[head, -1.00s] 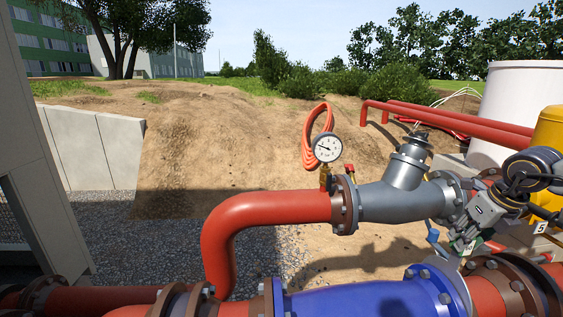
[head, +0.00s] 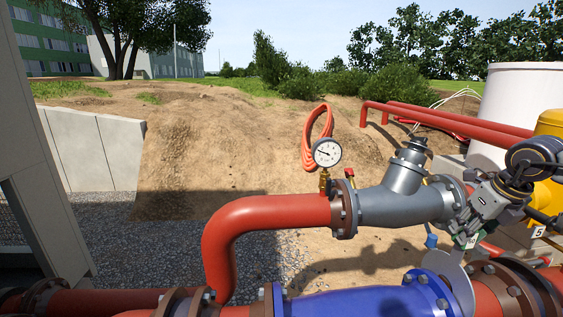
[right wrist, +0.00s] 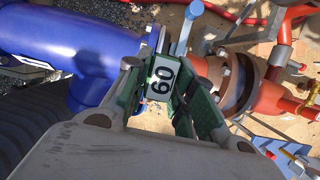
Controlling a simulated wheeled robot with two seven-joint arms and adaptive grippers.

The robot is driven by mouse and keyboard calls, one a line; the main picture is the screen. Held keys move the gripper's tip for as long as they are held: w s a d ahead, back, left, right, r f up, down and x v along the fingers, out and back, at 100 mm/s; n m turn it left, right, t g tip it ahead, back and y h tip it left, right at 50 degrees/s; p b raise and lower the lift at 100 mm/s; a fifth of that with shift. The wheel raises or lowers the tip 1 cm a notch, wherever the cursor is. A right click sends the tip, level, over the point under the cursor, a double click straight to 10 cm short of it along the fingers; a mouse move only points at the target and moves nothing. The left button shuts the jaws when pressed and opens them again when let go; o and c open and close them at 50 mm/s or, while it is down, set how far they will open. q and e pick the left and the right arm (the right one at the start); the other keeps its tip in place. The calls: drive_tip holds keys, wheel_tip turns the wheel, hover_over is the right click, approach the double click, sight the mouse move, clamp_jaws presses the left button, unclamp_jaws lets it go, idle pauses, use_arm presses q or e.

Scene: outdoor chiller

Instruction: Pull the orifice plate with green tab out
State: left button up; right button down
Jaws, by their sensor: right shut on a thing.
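The orifice plate (head: 459,280) is a grey disc standing partly above the joint between the blue pipe flange and the red pipe's brown flange in the head view. My right gripper (head: 468,239) is shut on this tab, above the joint. The right gripper's fingers (right wrist: 163,100) flank the tab in the wrist view. The plate's lower part is hidden between the flanges. My left gripper is not in view.
The blue pipe (head: 370,302) runs along the front. A grey valve body (head: 405,196) on a red pipe (head: 268,212) lies just behind, close to my right gripper. A blue tag (head: 431,241) hangs nearby. A pressure gauge (head: 327,152) stands left. Air above the joint looks clear.

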drive_tip(key=shift+r+p, duration=0.4)
drive_tip(key=shift+r, duration=0.6)
idle(0.4)
